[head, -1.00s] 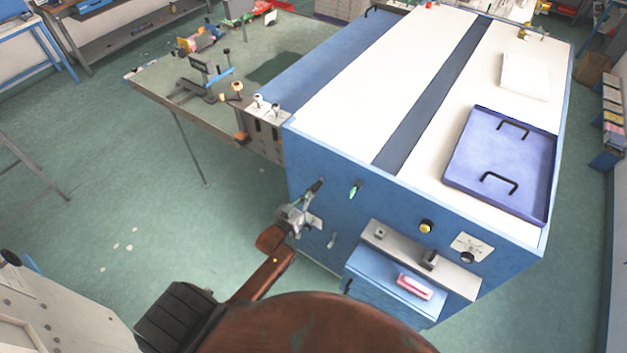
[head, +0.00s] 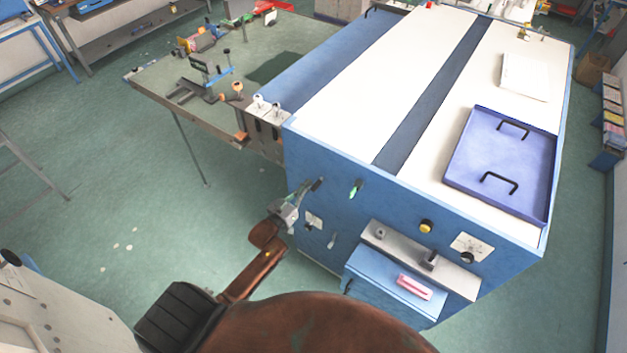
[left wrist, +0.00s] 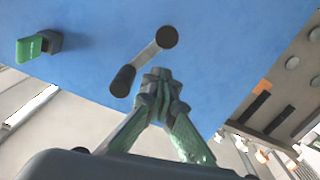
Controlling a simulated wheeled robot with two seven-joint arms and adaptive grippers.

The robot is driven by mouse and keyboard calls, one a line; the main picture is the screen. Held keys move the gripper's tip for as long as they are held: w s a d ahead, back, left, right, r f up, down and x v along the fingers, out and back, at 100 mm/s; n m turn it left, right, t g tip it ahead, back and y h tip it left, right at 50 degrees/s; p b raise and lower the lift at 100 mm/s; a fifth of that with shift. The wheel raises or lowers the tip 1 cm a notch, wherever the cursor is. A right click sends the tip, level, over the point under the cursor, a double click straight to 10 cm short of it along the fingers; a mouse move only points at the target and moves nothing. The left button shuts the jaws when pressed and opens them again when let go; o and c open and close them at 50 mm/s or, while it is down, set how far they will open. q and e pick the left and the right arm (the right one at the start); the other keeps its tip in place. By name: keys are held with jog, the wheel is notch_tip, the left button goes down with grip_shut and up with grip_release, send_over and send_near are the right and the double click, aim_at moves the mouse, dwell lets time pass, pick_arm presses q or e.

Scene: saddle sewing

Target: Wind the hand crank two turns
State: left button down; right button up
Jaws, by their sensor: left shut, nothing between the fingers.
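The hand crank (left wrist: 146,58) is on the blue front of the large machine (head: 330,165). In the left wrist view it has a grey arm, a round black hub at the upper right and a black handle (left wrist: 122,81) at the lower left. In the head view the crank's dark end (head: 317,184) shows just beyond my left gripper (head: 297,198); the rest is hard to make out. The left gripper's fingertips (left wrist: 159,76) are shut and empty, below the crank arm and right of its handle; I cannot tell whether they touch it. My right gripper is out of view.
A green-handled lever (head: 355,189) sits right of the crank, also seen in the left wrist view (left wrist: 30,48). A yellow button (head: 426,226) and a metal ledge (head: 385,238) lie further right. A worktable (head: 150,83) adjoins at left.

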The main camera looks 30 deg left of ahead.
pick_arm(q)
jog(key=shift+a, duration=0.15)
jog(key=shift+a+r, duration=0.25)
jog(key=shift+a, duration=0.5)
jog(key=shift+w+a+r, duration=0.1)
jog(key=shift+a+r, duration=0.15)
jog(key=shift+a, duration=0.6)
jog(key=shift+w+a+r, duration=0.1)
jog(key=shift+a+r, duration=0.1)
jog(key=shift+a, duration=0.65)
jog(key=shift+a+r, duration=0.25)
jog(key=shift+a, duration=0.55)
